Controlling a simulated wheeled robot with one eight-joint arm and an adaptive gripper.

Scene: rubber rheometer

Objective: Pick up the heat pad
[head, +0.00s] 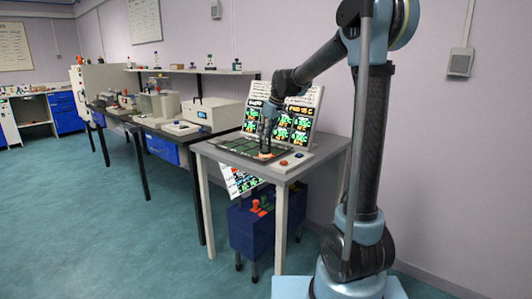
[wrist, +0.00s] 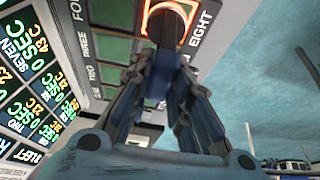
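The piece I take for the heat pad is a dark upright handle (wrist: 158,86) with a black shaft and a glowing orange ring (wrist: 172,12) at its base. It stands by the label EIGHT on the tray (head: 238,146). In the head view the orange glow (head: 265,156) shows low at the tray's right front. My gripper (wrist: 161,72) points down over it, its fingers drawn in on both sides of the handle. They look closed on it, though the contact is partly hidden. My gripper also shows in the head view (head: 267,136).
Green squares (wrist: 112,48) with number labels fill the tray. A readout board (head: 297,115) stands close behind it. A control box (head: 288,163) with red and blue buttons sits at the right front.

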